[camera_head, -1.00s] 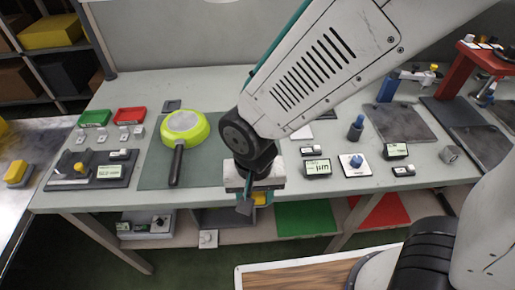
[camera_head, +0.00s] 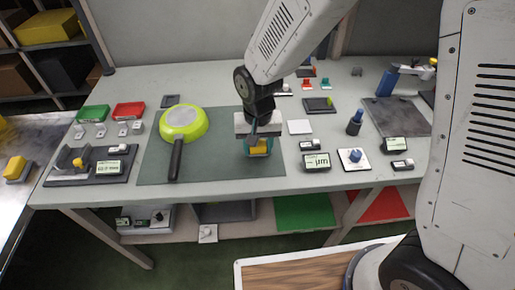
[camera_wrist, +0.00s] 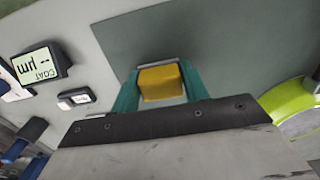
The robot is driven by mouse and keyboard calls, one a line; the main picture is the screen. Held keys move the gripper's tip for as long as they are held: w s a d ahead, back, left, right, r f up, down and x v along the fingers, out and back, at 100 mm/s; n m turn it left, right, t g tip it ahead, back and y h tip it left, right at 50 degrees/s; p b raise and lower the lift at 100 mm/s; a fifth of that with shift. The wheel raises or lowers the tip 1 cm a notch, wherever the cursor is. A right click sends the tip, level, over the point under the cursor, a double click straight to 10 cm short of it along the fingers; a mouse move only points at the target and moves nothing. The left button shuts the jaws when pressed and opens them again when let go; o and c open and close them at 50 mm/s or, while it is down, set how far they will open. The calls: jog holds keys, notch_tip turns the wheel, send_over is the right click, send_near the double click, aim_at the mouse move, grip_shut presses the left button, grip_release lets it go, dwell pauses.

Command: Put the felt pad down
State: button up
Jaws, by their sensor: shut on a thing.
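My gripper (camera_head: 258,147) is over the right part of the dark mat (camera_head: 222,160) on the workbench. Its teal fingers, also seen in the wrist view (camera_wrist: 160,90), are shut on a yellow block, the felt pad (camera_wrist: 160,82). The pad also shows low between the fingers in the head view (camera_head: 259,151). In the wrist view the mat lies behind the pad. I cannot tell whether the pad touches the mat.
A lime-green pan (camera_head: 190,133) with a dark handle lies on the mat's left side. A white square (camera_head: 299,127) and gauges with displays (camera_head: 316,161) stand to the right of my gripper. Red (camera_head: 129,110) and green trays (camera_head: 92,114) are at the left. The mat between pan and gripper is clear.

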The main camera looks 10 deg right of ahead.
jog(key=shift+f, duration=0.75)
